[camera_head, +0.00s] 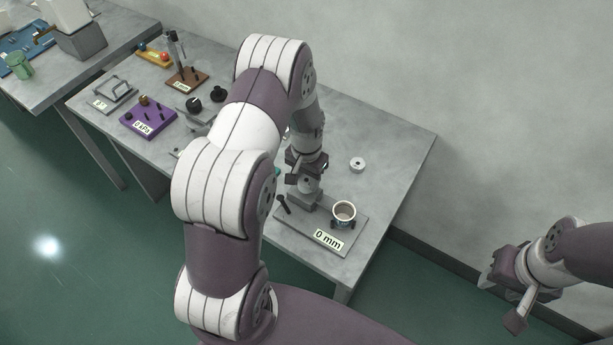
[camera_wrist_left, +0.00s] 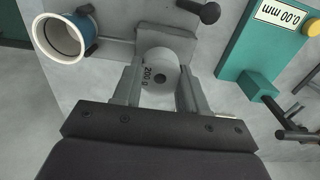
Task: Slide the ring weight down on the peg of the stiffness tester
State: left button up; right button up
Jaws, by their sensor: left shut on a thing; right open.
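The ring weight (camera_wrist_left: 154,70), a pale grey cylinder marked 200 g with a dark centre hole, sits between the fingers of my left gripper (camera_wrist_left: 160,88), which is shut on it. In the head view my left gripper (camera_head: 306,168) points down over the grey block of the stiffness tester (camera_head: 303,199), with the weight (camera_head: 308,185) just above or at it. I cannot tell whether the peg is inside the hole. The tester's plate reads 0 mm. My right gripper (camera_head: 506,298) is open and empty, off the table.
A second pale ring (camera_head: 357,164) lies on the table behind the cup. A teal gauge (camera_wrist_left: 243,50) reading 0.00 mm stands beside the tester. A purple block (camera_head: 148,117) and other fixtures fill the table's left part.

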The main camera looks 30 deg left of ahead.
pick_arm(q)
jog(key=shift+f+b, duration=0.85)
jog(key=shift+f, duration=0.45)
dwell(0.4)
dwell(0.5)
jog(key=o, duration=1.7)
notch_tip(320, 180, up, 8)
jog(key=p, duration=0.6)
jog(key=shift+r+p, duration=0.1)
jog(key=shift+p, duration=0.3)
